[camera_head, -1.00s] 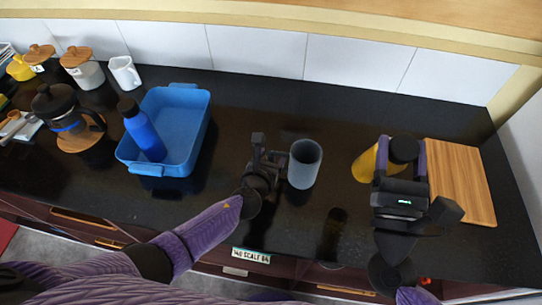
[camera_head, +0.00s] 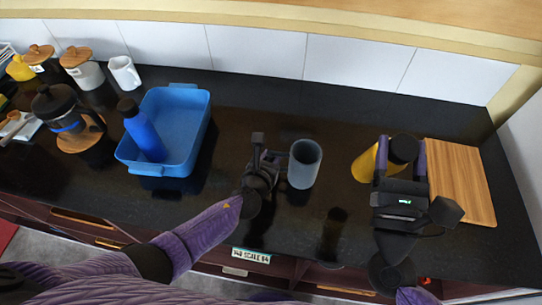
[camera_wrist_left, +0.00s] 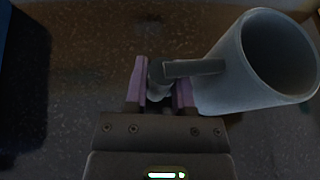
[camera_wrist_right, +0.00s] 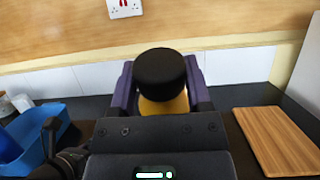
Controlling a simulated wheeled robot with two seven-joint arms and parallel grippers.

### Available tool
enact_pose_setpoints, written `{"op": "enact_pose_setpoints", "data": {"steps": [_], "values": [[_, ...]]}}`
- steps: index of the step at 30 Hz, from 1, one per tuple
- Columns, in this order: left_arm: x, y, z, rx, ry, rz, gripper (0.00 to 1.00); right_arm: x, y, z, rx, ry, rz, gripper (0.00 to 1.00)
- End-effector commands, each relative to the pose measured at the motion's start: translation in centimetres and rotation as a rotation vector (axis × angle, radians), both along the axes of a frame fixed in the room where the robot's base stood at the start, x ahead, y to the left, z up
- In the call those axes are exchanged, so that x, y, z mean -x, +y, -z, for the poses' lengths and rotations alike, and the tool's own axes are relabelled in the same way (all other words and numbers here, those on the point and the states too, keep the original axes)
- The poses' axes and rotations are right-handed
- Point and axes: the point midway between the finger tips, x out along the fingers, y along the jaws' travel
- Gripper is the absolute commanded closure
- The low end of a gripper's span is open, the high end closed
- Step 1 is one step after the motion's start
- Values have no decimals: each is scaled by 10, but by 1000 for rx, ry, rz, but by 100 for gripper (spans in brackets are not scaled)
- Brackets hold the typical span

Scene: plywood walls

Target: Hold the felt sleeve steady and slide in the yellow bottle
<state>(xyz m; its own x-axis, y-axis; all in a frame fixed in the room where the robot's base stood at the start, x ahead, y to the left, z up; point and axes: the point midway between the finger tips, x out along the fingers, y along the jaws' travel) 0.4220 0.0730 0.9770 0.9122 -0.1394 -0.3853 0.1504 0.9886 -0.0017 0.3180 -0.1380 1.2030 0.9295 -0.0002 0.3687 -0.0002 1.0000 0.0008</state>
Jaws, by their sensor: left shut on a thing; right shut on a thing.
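The grey felt sleeve (camera_head: 303,173) stands upright on the dark counter, its round mouth open upward. It has a side handle, which shows in the left wrist view (camera_wrist_left: 196,67). My left gripper (camera_head: 270,160) is shut on that handle, left of the sleeve body. The yellow bottle (camera_head: 367,163) with a black cap (camera_head: 404,147) is right of the sleeve, apart from it. My right gripper (camera_head: 402,158) is shut on the bottle, one finger on each side just below the cap. The gripper hides part of the bottle; whether its base touches the counter is unclear.
A blue tray (camera_head: 204,125) holding a blue bottle (camera_head: 145,137) is on the left. A wooden board (camera_head: 463,185) lies right of my right gripper. A French press (camera_head: 65,110), lidded jars and a white mug (camera_head: 124,73) stand far left. Counter between sleeve and yellow bottle is clear.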

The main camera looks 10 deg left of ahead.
Motion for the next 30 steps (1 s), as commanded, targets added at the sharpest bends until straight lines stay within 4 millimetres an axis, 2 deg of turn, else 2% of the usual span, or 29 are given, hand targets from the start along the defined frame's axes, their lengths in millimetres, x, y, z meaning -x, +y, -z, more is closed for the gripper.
{"op": "enact_pose_setpoints", "data": {"steps": [8, 16, 20, 24, 30], "values": [[0, 0, 0, 0, 0, 0, 100, -3, 1, -1, 0, 2, -2, 100], [0, 0, 0, 0, 0, 0, 100, -35, 18, -10, 1, 71, -47, 100], [0, 0, 0, 0, 0, 0, 100, -57, 35, -17, 9, 128, -102, 100], [0, 0, 0, 0, 0, 0, 100, -80, 62, -28, 25, 202, -197, 100], [0, 0, 0, 0, 0, 0, 100, -99, 102, -43, 62, 303, -351, 100]]}}
